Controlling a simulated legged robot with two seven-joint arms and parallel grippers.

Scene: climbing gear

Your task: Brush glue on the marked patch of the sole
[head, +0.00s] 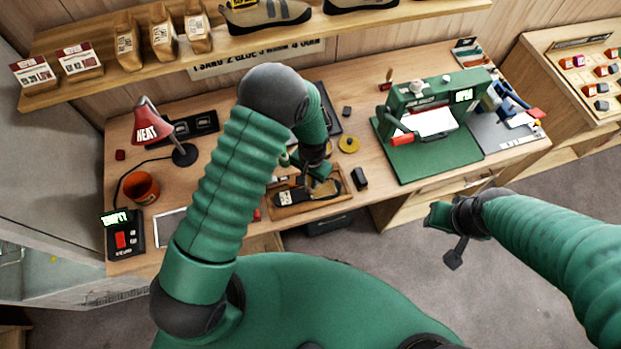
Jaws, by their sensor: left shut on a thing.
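A dark shoe sole (292,198) lies in a shallow wooden tray (312,212) at the front edge of the bench. It has a white label at its left and a tan area (325,190) toward its right. My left gripper (316,172) is right above the sole, pointing down, shut on a thin thing, likely the brush, mostly hidden by the gripper and arm. I cannot tell whether its tip touches the sole. The marked patch is not clear at this size. My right gripper (447,235) hangs over the floor, off the bench; its jaws are unclear.
A red heat lamp (148,125) and an orange pot (141,187) stand at left. A green press (430,115) stands at right. A small black block (360,179) is just right of the tray. A shelf (340,31) with shoes and bags runs above.

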